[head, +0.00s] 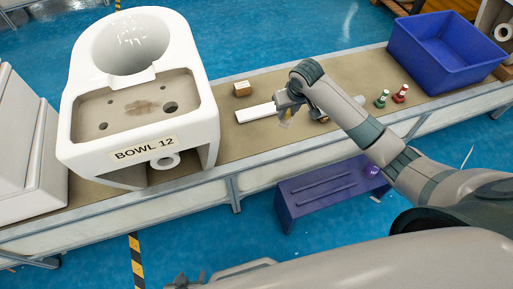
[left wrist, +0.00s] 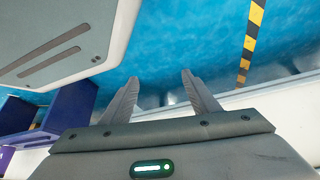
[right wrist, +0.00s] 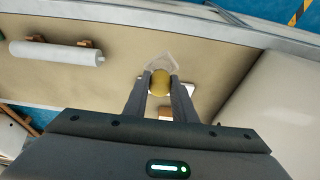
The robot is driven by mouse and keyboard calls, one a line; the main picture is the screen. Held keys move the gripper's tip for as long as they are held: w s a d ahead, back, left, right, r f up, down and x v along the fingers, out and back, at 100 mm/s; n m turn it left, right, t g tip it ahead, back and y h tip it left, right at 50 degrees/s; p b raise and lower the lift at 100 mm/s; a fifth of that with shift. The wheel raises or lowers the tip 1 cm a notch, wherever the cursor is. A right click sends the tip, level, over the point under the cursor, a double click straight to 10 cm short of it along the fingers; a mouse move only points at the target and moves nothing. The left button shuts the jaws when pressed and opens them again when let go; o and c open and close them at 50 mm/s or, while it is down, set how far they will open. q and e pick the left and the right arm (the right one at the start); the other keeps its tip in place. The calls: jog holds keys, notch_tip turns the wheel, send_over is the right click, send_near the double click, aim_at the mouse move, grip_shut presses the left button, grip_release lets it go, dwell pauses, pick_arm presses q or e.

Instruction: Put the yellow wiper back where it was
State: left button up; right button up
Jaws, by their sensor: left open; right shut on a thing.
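The yellow wiper (right wrist: 160,82) shows in the right wrist view as a rounded yellow handle between my right fingertips, with a pale translucent part beyond it. My right gripper (right wrist: 158,88) is shut on it above the beige conveyor belt (right wrist: 120,75). In the head view, my right gripper (head: 285,108) is over the belt near a long white block (head: 256,112); the wiper's yellow part cannot be made out there. My left gripper (left wrist: 161,95) is open and empty, with blue floor behind its fingers. Only a small dark part of it shows at the bottom of the head view.
A large white toilet bowl unit labelled BOWL 12 (head: 137,52) stands left on the belt. A small wood-and-white block (head: 241,88) lies behind the white block. Green (head: 382,98) and red (head: 400,93) bottles and a blue bin (head: 440,55) stand right. A purple bench (head: 325,192) stands in front.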

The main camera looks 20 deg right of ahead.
aim_at(289, 120)
jog(key=f, duration=0.2)
jog(key=d+f, duration=0.1)
jog(key=shift+s+d, duration=0.1)
jog(key=shift+s, duration=0.2)
pick_arm(q)
jog(key=shift+w+d+r, duration=0.1)
jog(key=shift+w+d, duration=0.1)
jog(key=shift+w, duration=0.35)
jog(key=shift+d+t, duration=0.1)
jog(key=shift+t, duration=0.2)
pick_arm(e)
jog(key=w+a+f, duration=0.4)
jog(key=a+f, duration=0.3)
jog(key=a, duration=0.3)
jog(key=shift+w+a, duration=0.25)
jog(key=shift+a, duration=0.15)
pick_arm(q)
jog(key=shift+w, duration=0.1)
pick_arm(e)
jog(key=shift+f, duration=2)
jog(key=shift+f, duration=0.15)
jog(key=o, duration=1)
